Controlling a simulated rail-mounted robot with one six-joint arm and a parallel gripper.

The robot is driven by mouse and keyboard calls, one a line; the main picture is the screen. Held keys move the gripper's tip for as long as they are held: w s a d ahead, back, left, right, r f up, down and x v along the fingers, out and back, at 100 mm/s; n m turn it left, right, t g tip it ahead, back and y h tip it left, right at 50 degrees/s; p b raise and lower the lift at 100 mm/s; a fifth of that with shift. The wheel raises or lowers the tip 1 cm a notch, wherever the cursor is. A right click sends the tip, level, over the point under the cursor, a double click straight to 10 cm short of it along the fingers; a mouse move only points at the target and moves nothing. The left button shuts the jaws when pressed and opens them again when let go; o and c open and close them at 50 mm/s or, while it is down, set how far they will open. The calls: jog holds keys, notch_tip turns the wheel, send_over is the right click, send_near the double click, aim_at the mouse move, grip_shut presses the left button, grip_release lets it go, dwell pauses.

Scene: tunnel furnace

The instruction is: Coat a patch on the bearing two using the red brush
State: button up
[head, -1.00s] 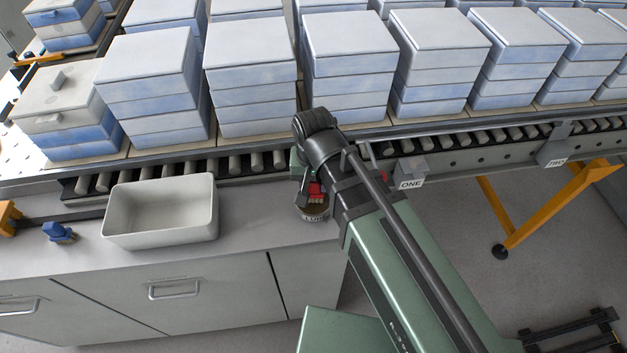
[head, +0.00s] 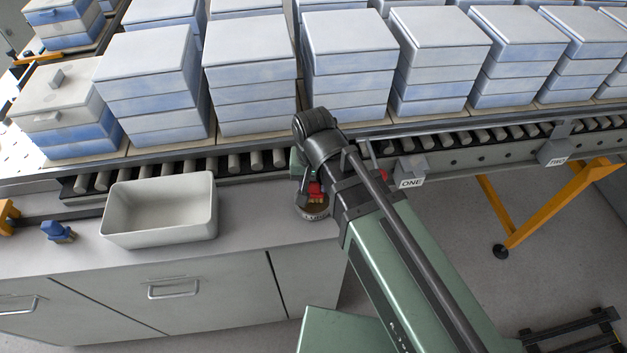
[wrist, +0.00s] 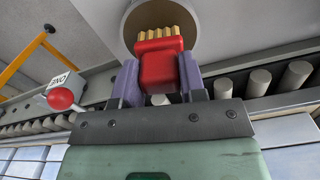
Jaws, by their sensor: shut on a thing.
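The red brush (wrist: 160,62) with tan bristles is clamped between the two purple fingers of my gripper (wrist: 159,82). In the head view my gripper (head: 309,185) is largely hidden by my arm, and the red brush (head: 315,189) shows just over a round labelled tin (head: 314,214) on the bench's right end. In the wrist view the bristles overlap the tin's round opening (wrist: 140,22); whether they touch its contents I cannot tell. The bearing two block (head: 556,152), labelled TWO, is on the conveyor's side rail at right, far from my gripper.
The bearing one block (head: 410,172), labelled ONE, is nearer, just right of my arm. A red ball knob (wrist: 61,98) shows beside it in the wrist view. A pale bin (head: 160,232) stands on the bench. Stacked boxes (head: 350,65) line the conveyor. A yellow support leg (head: 550,210) stands below bearing two.

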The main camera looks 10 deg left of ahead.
dwell(0.4)
notch_tip(320, 180, up, 7)
jog(key=p, duration=0.7)
dwell(0.4)
